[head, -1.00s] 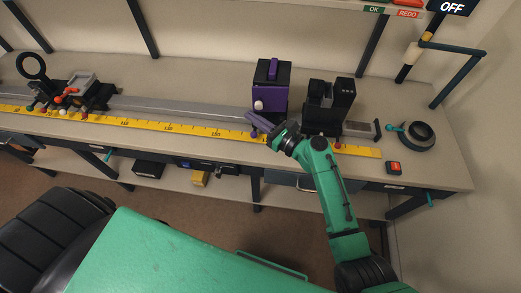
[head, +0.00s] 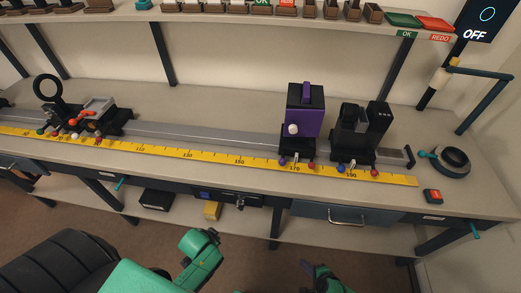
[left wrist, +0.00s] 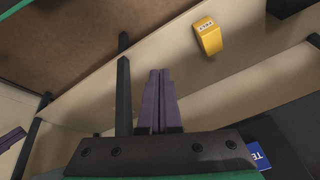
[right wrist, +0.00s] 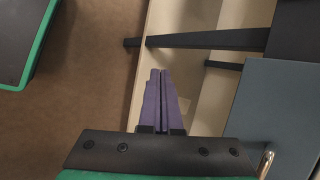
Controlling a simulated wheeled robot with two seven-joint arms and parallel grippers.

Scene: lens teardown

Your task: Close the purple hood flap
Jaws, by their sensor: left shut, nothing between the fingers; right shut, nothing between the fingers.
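The purple hood (head: 304,119) stands upright on the bench rail, right of centre in the head view. It is a box with a purple front, a dark top, a purple upright piece (head: 306,92) near the top and a white knob (head: 292,129) on its lower front. I cannot tell the flap's exact angle. My left gripper's purple fingers (left wrist: 158,88) are together and empty in the left wrist view, over the lower shelf area. My right gripper's purple fingers (right wrist: 161,88) are together and empty in the right wrist view. Both arms are low, in front of the bench, apart from the hood.
A black unit (head: 359,134) stands right of the hood. A black ring (head: 455,160) and a red button (head: 432,196) are further right. A yellow ruler (head: 215,160) runs along the front. A lens holder assembly (head: 84,113) is on the left. A yellow block (head: 212,210) lies below.

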